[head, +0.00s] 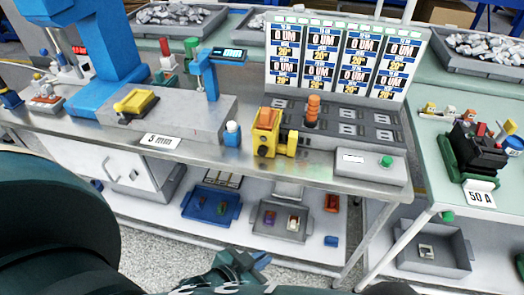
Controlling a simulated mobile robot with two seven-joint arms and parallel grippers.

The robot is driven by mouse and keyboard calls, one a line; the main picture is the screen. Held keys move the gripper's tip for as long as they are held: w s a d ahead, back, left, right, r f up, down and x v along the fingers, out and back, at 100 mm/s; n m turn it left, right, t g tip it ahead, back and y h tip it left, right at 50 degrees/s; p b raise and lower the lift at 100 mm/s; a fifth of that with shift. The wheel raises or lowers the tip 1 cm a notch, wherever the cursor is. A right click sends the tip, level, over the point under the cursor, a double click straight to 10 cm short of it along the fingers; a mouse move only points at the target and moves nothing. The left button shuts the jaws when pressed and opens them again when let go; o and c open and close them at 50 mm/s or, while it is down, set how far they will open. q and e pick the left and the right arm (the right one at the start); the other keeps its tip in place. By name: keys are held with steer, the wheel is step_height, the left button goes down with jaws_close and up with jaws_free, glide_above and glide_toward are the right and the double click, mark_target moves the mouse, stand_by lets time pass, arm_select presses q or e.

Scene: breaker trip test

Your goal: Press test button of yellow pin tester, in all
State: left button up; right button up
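A yellow box-shaped device (265,132) stands at the front edge of the steel bench, left of centre of the display panel. It looks like the yellow pin tester, with a small yellow cylinder (291,143) at its right side. Its test button cannot be made out at this size. A second yellow piece (136,102) lies on a grey block further left, behind a "5 mm" label. My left gripper (240,264) is low at the bottom centre, below and in front of the bench, apart from the tester. Its finger opening is unclear. My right gripper does not show.
A grey box with a green button (386,161) sits at the bench's right end. A "50 A" black device (475,150) is on the right table. Trays fill the lower shelf.

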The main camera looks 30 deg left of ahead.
arm_select(q)
jaws_close()
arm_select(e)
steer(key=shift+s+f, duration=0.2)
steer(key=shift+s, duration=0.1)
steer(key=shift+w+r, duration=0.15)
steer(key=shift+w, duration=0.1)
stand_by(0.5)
arm_select(q)
steer(key=shift+w, duration=0.1)
